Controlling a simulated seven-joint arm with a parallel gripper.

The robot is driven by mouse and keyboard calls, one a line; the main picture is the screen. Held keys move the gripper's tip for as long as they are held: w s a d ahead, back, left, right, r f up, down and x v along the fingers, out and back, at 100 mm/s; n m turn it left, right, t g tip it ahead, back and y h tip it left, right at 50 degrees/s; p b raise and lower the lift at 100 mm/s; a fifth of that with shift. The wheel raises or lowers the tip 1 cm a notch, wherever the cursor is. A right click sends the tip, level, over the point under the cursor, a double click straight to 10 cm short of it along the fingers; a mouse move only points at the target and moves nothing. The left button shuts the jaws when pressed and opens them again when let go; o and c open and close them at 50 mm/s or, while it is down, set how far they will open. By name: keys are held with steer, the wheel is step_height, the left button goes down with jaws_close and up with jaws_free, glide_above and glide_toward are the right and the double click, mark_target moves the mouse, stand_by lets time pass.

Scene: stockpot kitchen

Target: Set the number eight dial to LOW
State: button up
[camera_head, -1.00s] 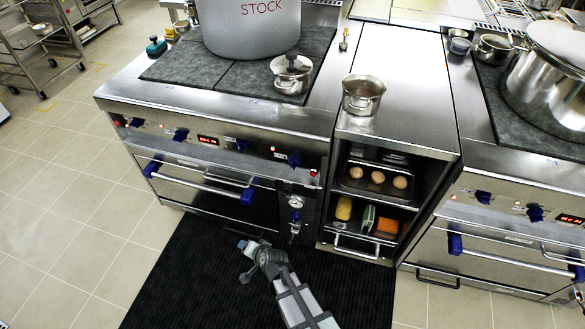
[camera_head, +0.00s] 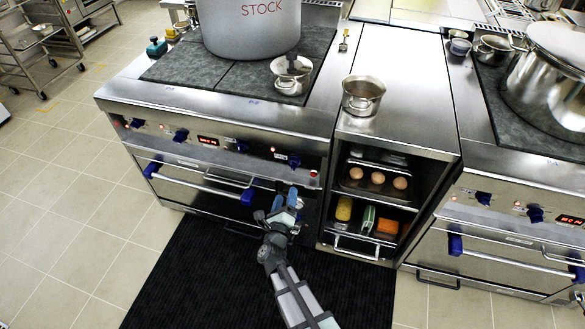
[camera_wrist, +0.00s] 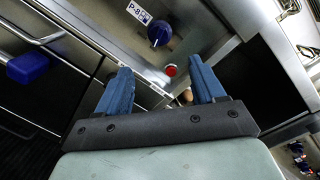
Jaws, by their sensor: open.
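A dark blue dial (camera_wrist: 160,33) sits on the steel front panel in the wrist view, beside a white label (camera_wrist: 139,12) that seems to read "P-8". In the head view the rightmost blue dial (camera_head: 294,161) on the left stove's panel appears to be the same one. The setting it points to is too small to read. My gripper (camera_head: 286,196) is just below that panel, in front of the stove. In the wrist view my gripper (camera_wrist: 161,76) has its blue fingers apart with nothing between them, short of the dial.
A red button (camera_wrist: 170,70) is near the dial. An oven handle with blue ends (camera_head: 205,186) juts out left of my gripper. An open cabinet (camera_head: 375,205) with eggs stands to the right. A stockpot (camera_head: 250,30) and a small lidded pot (camera_head: 291,78) stand on the stove.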

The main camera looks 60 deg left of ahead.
mark_target(292, 168)
steer(key=x, duration=1.4)
steer(key=shift+d, duration=0.1)
steer(key=shift+s, duration=0.1)
steer(key=c, duration=1)
